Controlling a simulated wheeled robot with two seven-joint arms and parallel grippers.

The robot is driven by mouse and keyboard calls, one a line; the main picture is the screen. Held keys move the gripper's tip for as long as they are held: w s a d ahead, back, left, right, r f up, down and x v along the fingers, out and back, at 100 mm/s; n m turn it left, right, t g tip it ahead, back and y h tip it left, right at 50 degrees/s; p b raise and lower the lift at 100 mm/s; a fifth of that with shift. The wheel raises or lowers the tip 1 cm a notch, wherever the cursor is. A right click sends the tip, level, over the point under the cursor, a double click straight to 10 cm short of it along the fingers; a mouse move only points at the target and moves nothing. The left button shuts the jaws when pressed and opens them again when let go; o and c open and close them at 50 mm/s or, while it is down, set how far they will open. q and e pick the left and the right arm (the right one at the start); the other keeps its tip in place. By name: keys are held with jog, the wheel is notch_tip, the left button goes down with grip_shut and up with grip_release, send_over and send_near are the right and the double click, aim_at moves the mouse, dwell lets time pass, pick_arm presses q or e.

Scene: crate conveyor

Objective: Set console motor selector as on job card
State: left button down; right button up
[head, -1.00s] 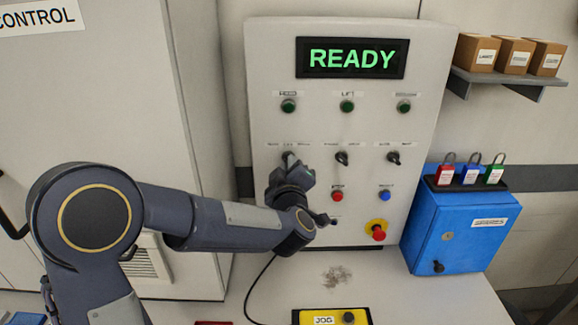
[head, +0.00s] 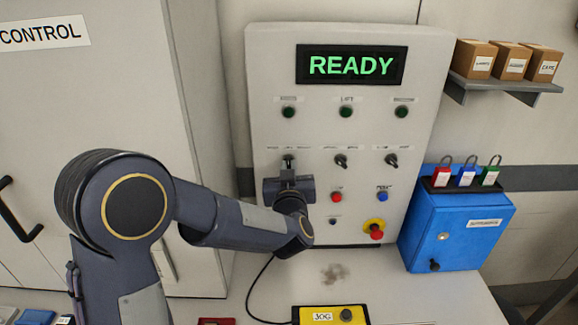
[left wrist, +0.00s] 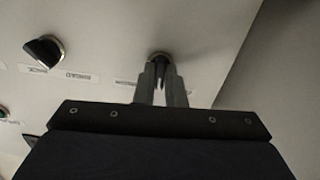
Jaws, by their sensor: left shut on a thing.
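The console (head: 263,80) stands upright, its display (head: 351,65) reading READY in green. A row of three black selector knobs crosses its middle: a left knob (head: 289,159), a middle knob (head: 341,160) and a right knob (head: 391,160). Their labels are too small to read. My left gripper (head: 288,172) is at the left knob, shut on it. In the left wrist view the fingers (left wrist: 160,85) close around that knob (left wrist: 158,60), and a neighbouring knob (left wrist: 43,50) sits apart at the left. I see no job card that I can read. My right gripper is not in view.
Red (head: 336,197) and blue (head: 382,196) buttons and a red emergency stop (head: 376,231) lie right of my gripper. A blue box (head: 470,240) with padlocks stands right of the console. A yellow JOG pendant (head: 318,316) lies in front.

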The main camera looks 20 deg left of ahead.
pick_arm(q)
jog(key=shift+f+m, duration=0.1)
jog(key=shift+m, duration=0.4)
jog(key=c, duration=1.5)
grip_release()
jog(key=b+v, duration=0.1)
jog(key=v, duration=0.7)
jog(key=shift+w, duration=0.1)
